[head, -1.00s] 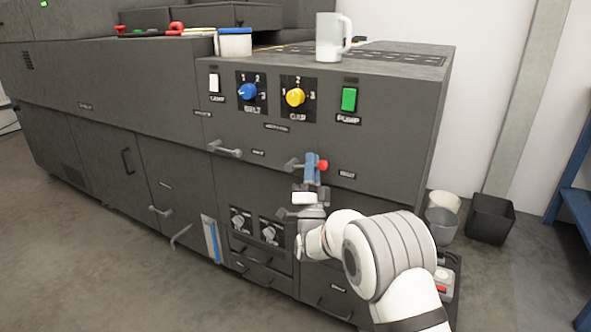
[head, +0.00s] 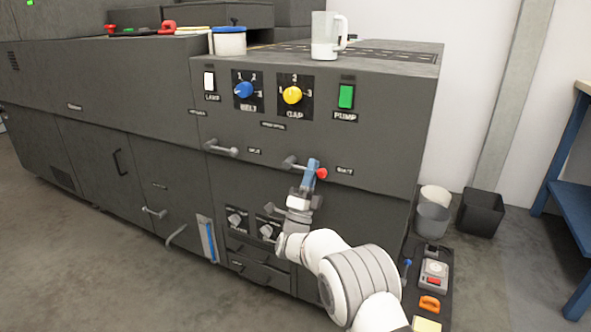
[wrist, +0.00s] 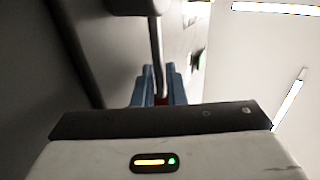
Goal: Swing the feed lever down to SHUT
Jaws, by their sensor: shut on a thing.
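The feed lever (head: 294,163) is a grey handle with a red knob (head: 321,173) on the front of the dark machine. It reaches right from its pivot and slopes slightly down, with the knob just left of a small label (head: 345,171) that seems to read SHUT. My gripper (head: 312,168) comes from below, its blue fingers shut on the lever beside the knob. In the wrist view, the blue fingers (wrist: 160,88) close around the grey lever rod (wrist: 156,45), with a bit of red between them. The fingers hide part of the lever.
Above the lever are a yellow dial (head: 292,95), a blue dial (head: 243,90) and a green switch (head: 346,96). Grey handles (head: 221,148) jut out at left. A jug (head: 325,37) stands on top. Bins (head: 480,212) and a blue bench (head: 570,200) stand at right.

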